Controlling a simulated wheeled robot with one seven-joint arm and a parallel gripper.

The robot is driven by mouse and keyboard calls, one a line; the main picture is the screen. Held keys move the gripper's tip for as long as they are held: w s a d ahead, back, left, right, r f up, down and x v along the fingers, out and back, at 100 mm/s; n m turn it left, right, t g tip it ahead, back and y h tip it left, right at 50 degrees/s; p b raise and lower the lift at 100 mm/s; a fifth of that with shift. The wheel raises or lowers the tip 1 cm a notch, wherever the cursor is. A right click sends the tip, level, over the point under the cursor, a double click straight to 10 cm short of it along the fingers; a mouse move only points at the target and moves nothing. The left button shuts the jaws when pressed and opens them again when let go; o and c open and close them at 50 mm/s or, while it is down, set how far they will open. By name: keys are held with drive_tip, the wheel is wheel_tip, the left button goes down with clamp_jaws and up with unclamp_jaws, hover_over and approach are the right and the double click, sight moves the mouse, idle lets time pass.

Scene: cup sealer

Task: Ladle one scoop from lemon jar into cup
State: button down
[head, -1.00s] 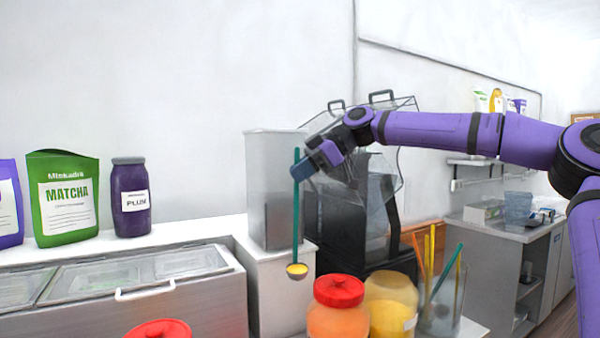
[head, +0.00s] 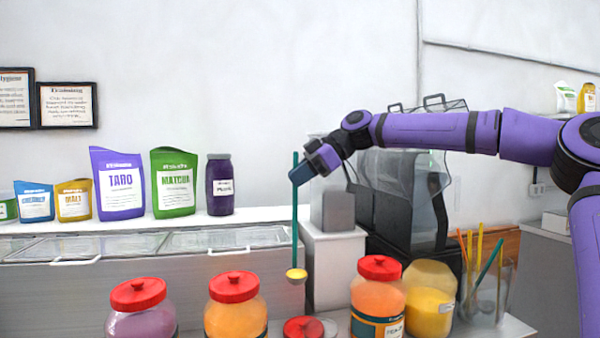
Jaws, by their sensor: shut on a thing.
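My gripper (head: 302,173) is shut on the upper part of the teal handle of a ladle (head: 295,235). The ladle hangs upright in the air, and its small bowl (head: 296,275) holds yellow contents. An open jar of yellow contents (head: 429,300), likely the lemon jar, stands to the right of the ladle. A red lid (head: 303,328) lies low in the middle, below the ladle bowl, beside what looks like a clear round rim (head: 328,327). I cannot tell whether that rim is the cup.
Red-lidded jars, one purple (head: 142,322), one orange (head: 234,310) and another orange (head: 378,298), stand along the front. A clear container (head: 486,295) of colored sticks is at right. A dark machine (head: 405,205) stands behind. Pouches line the back shelf.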

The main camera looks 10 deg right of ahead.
drive_tip(key=shift+a+f, duration=0.3)
drive_tip(key=shift+f, duration=0.4)
drive_tip(key=shift+w+d+f+m, duration=0.15)
drive_tip(key=shift+f+m, duration=0.45)
drive_tip(key=shift+f, duration=0.2)
wheel_tip(320, 180, down, 3)
drive_tip(key=w+d+m+t, duration=0.1)
drive_tip(key=d+m+t, duration=0.1)
drive_tip(key=d, duration=0.1)
drive_tip(key=t+y, duration=0.4)
drive_tip(key=y, duration=0.1)
approach(297, 203)
drive_tip(key=s+d+f, duration=0.3)
drive_tip(key=d+f, duration=0.2)
drive_tip(key=f, duration=0.1)
drive_tip(key=s+d+f+n+y, duration=0.2)
drive_tip(key=s+d+f+y, duration=0.2)
drive_tip(key=f, duration=0.4)
drive_tip(key=s+d+f+n+t+y, duration=0.1)
drive_tip(key=s+d+f+n+y, duration=0.2)
drive_tip(key=f, duration=0.5)
drive_tip(key=shift+s+d+f+y, duration=0.25)
drive_tip(key=shift+s+d+y, duration=0.45)
drive_tip(key=shift+d+y, duration=0.25)
drive_tip(key=shift+a, duration=0.1)
